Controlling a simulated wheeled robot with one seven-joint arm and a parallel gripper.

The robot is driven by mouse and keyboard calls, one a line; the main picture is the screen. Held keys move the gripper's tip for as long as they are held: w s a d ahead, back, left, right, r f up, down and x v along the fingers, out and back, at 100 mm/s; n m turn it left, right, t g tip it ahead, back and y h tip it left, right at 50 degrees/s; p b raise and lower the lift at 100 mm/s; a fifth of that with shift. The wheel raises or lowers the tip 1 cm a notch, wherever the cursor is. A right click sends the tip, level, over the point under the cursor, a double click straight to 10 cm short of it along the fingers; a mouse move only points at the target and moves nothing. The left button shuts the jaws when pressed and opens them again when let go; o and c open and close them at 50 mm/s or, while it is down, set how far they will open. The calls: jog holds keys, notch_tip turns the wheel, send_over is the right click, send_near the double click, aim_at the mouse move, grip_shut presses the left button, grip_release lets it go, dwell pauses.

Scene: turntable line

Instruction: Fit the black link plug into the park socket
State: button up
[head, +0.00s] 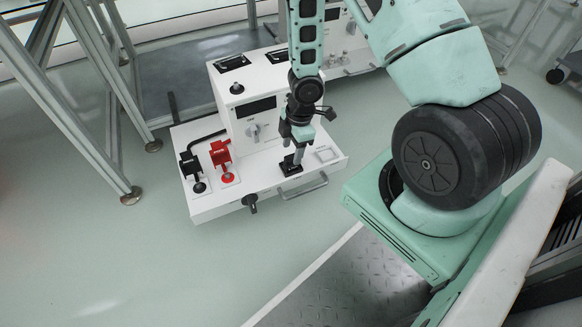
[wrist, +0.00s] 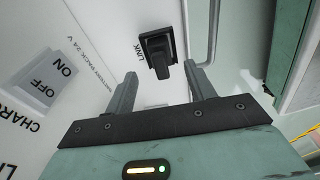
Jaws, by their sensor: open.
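The black link plug (wrist: 162,66) stands up from a black square socket beside the word LINK in the wrist view. In the head view this black piece (head: 291,167) sits on the white ledge, directly below my gripper (head: 299,152). In the wrist view my gripper (wrist: 161,75) is open, with one finger on each side of the plug's handle and visible gaps. I cannot tell which fitting is the park socket. Two dark rectangular fittings (head: 232,63) and (head: 277,56) lie on top of the white cabinet, and a pale square frame (head: 326,154) lies right of the plug.
The white cabinet (head: 240,115) rises behind the ledge, with a knob on its face. A black lever unit (head: 190,165) and a red one (head: 221,155) stand left on the ledge. A grey handle (head: 303,187) runs along the front edge.

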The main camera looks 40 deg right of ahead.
aim_at(291, 156)
jog(key=f+b, duration=0.3)
jog(key=f, duration=0.1)
jog(key=shift+a, duration=0.3)
jog(key=shift+c, duration=0.3)
jog(key=c, duration=1.1)
jog(key=shift+r, duration=0.1)
